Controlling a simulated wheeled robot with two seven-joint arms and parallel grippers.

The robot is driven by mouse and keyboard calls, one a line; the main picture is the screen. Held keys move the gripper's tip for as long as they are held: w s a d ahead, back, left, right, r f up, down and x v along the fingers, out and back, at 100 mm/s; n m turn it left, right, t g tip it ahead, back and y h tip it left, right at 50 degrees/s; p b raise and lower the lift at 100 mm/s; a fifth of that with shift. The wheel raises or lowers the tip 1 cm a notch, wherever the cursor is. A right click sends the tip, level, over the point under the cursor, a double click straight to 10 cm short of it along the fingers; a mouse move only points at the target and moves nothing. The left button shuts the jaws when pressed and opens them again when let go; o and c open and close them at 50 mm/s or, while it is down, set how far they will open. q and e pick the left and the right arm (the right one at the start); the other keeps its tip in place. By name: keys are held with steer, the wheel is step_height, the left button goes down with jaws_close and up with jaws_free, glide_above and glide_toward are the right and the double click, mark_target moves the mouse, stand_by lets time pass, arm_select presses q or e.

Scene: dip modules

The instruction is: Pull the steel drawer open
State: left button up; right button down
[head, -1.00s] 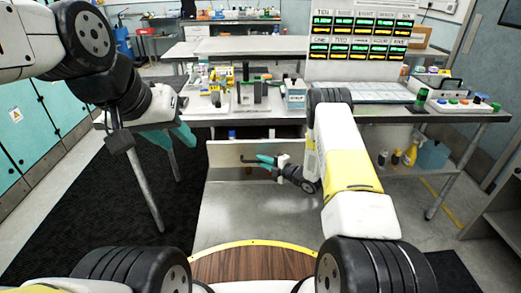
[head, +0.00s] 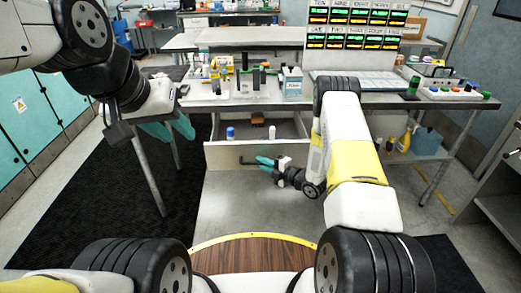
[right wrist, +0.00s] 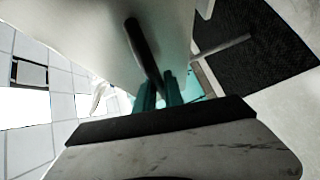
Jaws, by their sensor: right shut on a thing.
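The steel drawer (head: 225,157) under the workbench stands open, with part of its inside showing behind the front panel in the head view. My right gripper (head: 264,161) is at the front panel, shut on the drawer's dark bar handle (head: 246,161). In the right wrist view the teal fingers (right wrist: 159,95) meet the dark handle (right wrist: 143,45) in front of the pale panel (right wrist: 85,40). My left gripper (head: 169,129) hangs open and empty to the left of the drawer, in front of the bench.
Inside the drawer are a blue-capped bottle (head: 230,133), a small white item (head: 272,132) and an orange-brown item (head: 258,118). The workbench (head: 220,103) above carries lab items and a display board (head: 357,25). Bare floor (head: 235,205) lies in front of the drawer.

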stand_by(0.3)
steer(key=c, duration=1.5)
jaws_free()
steer(key=shift+o, duration=0.2)
steer(key=v, duration=0.8)
